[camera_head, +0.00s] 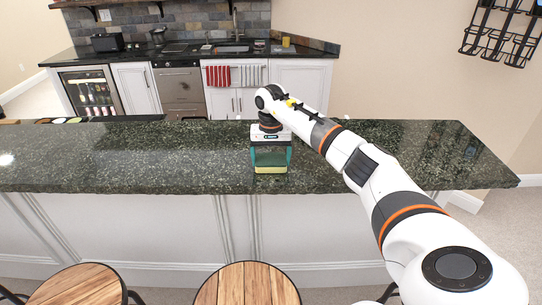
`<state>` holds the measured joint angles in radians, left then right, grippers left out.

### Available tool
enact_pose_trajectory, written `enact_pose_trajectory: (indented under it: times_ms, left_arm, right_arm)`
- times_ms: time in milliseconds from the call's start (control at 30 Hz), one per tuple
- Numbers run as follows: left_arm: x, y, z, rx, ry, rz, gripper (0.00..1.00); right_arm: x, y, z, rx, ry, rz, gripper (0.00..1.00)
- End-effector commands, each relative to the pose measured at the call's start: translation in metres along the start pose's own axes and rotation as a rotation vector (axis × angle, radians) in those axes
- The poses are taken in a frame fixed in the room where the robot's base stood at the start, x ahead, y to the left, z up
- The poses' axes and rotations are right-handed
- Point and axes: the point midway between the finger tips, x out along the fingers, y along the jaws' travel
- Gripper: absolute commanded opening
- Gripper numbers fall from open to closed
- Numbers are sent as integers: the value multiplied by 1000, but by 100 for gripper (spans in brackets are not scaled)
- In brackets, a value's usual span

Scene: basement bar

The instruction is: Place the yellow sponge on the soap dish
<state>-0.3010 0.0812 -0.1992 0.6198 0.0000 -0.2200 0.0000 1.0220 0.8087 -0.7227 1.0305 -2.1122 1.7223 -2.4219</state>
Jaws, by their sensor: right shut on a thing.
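My right arm reaches in from the lower right, and its gripper (271,160) points down at the front part of the dark green stone counter (130,160). The gripper is shut on the yellow sponge (271,170), which shows as a yellow-green strip between and below the teal fingers. The sponge is at or just above the counter top; I cannot tell whether it touches. I cannot make out the soap dish. My left gripper is not in view.
Wooden stools (246,286) stand in front of the counter. The counter top is mostly clear on both sides of the gripper. Behind, a back counter has a sink (232,48), a yellow cup (286,42) and a red striped towel (218,76).

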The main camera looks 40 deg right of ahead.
Motion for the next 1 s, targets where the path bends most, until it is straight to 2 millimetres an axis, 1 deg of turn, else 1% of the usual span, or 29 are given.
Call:
enact_pose_trajectory:
  times_ms: [167,200,267,467,533,600,667,767,1000]
  left_arm:
    - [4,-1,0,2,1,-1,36]
    - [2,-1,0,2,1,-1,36]
    - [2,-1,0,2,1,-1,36]
    - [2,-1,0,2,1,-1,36]
    - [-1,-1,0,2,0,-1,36]
    - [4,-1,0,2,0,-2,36]
    - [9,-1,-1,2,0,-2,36]
    - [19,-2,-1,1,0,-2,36]
    - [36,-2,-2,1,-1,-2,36]
  right_arm:
    - [4,0,0,0,0,-1,64]
    - [2,0,0,1,0,0,91]
    - [2,0,0,0,0,-1,100]
    - [2,0,0,0,0,0,100]
    - [-2,0,0,0,0,0,100]
    - [-5,0,1,0,-2,1,100]
    - [-12,0,1,1,-4,2,100]
    - [-31,1,1,-1,-6,3,100]
    - [-84,1,1,1,-5,4,100]
